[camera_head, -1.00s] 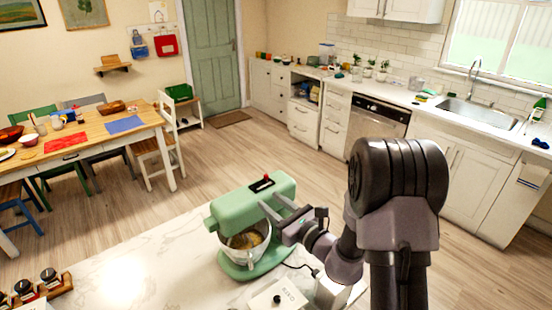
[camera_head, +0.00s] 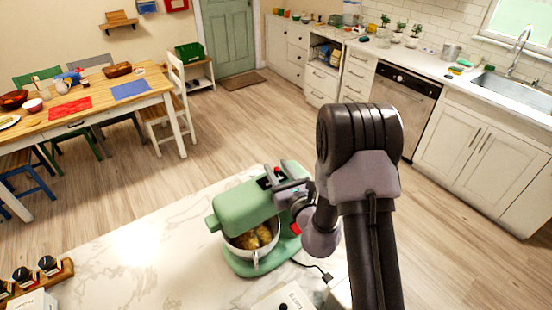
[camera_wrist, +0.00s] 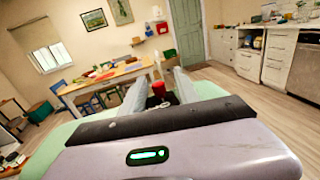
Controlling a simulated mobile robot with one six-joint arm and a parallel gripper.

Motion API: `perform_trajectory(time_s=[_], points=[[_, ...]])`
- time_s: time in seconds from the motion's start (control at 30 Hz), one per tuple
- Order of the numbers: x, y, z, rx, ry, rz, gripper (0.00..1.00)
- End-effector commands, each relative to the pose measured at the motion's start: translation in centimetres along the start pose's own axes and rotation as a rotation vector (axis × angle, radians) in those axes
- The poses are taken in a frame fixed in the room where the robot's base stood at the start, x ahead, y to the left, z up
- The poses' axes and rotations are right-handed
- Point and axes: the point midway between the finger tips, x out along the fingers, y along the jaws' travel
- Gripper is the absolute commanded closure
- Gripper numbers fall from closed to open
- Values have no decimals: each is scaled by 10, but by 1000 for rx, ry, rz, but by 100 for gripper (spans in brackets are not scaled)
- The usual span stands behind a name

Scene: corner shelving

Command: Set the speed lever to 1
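The green stand mixer (camera_head: 240,208) stands on the white marble counter, its bowl (camera_head: 254,243) holding yellowish food under the head. The red-knobbed speed lever (camera_head: 277,170) sits in a dark slot on top of the mixer head. In the wrist view the red knob (camera_wrist: 158,88) shows between my two fingers. My gripper (camera_head: 278,188) is at the top of the mixer, close to the lever. Its fingers (camera_wrist: 160,92) are apart, one on each side of the knob, with a gap visible. Speed markings are not readable.
A red part (camera_head: 296,228) shows low on the mixer's right side. A cable (camera_head: 312,268) runs over the counter (camera_head: 150,250). A wooden rack (camera_head: 62,268) with dark-topped jars is at left. A white box (camera_head: 282,298) lies at the front edge.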

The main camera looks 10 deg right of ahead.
Motion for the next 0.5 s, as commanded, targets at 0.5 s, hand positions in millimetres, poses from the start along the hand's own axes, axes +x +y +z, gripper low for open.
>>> perform_trajectory(time_s=[0.5], points=[[0, 2, 0, 0, 0, -1, 98]])
